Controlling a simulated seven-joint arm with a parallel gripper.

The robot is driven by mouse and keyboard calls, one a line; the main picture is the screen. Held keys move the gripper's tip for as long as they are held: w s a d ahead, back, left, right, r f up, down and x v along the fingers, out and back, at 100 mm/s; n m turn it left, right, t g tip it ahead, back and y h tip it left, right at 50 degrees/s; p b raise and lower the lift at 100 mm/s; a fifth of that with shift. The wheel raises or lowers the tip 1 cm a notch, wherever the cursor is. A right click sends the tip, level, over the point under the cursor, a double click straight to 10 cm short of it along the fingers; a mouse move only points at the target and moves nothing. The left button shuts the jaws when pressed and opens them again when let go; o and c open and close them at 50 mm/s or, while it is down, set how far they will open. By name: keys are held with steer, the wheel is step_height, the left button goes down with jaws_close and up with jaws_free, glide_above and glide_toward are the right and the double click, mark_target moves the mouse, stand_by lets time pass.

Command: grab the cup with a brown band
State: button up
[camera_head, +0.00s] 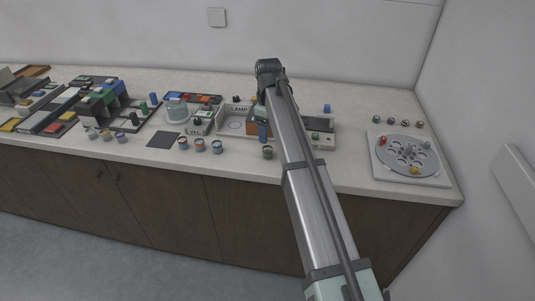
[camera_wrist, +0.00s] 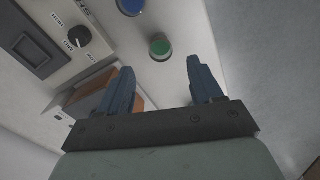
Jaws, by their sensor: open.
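A green-topped round piece (camera_wrist: 160,48) lies just beyond the fingertips. I cannot tell whether it is a cup or a button. My arm hides part of the bench.
A panel with a black knob (camera_wrist: 77,38) and a blue round piece (camera_wrist: 131,6) are close by in the wrist view; a brown block (camera_wrist: 90,100) is beside the left finger.

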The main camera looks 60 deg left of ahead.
mark_target(267, 148)
steer(key=shift+s+a+f, duration=0.1)
steer(key=shift+f, duration=2)
steer(key=shift+s+a+f, duration=0.1)
steer(key=shift+f, duration=2)
steer(key=shift+c, duration=0.4)
steer(key=c, duration=1)
